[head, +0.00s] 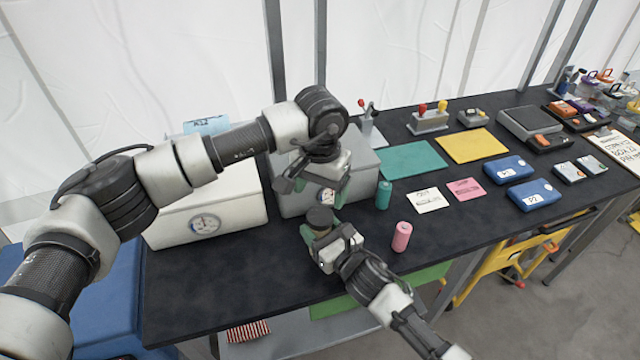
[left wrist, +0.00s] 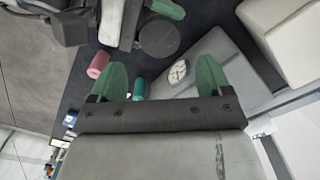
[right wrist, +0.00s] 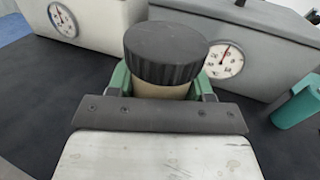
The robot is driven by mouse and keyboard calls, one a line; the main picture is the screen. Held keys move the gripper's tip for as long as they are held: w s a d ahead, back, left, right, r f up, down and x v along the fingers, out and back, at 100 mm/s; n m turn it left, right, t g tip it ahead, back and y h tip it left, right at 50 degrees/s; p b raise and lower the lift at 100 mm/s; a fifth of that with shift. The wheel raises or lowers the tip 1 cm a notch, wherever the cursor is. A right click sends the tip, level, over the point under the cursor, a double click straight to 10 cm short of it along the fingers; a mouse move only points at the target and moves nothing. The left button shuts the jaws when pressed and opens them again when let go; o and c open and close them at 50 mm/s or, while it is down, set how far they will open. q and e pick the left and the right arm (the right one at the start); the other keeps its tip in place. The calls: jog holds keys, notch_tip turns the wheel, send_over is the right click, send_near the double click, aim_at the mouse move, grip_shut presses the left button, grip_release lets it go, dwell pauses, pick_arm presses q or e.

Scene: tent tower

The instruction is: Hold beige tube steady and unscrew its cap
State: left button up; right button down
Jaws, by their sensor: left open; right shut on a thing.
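The beige tube (right wrist: 160,90) stands upright between the green fingers of my right gripper (right wrist: 162,86), which is shut on it. Its ridged black cap (right wrist: 165,52) sits on top of the tube. In the head view the cap (head: 320,216) shows above my right gripper (head: 318,232), and the tube is mostly hidden. My left gripper (head: 320,193) is above the cap, open and empty. In the left wrist view the cap (left wrist: 159,38) lies beyond the open fingertips of the left gripper (left wrist: 163,66), apart from them.
A teal tube (head: 383,195) and a pink tube (head: 402,237) stand on the dark table (head: 240,290) to the right. A grey box with a dial (head: 362,180) and a white box with a dial (head: 235,205) stand behind. The front left table area is clear.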

aim_at(320, 215)
pick_arm(q)
notch_tip(320, 215, down, 7)
jog(key=shift+f, duration=0.1)
dwell(0.3)
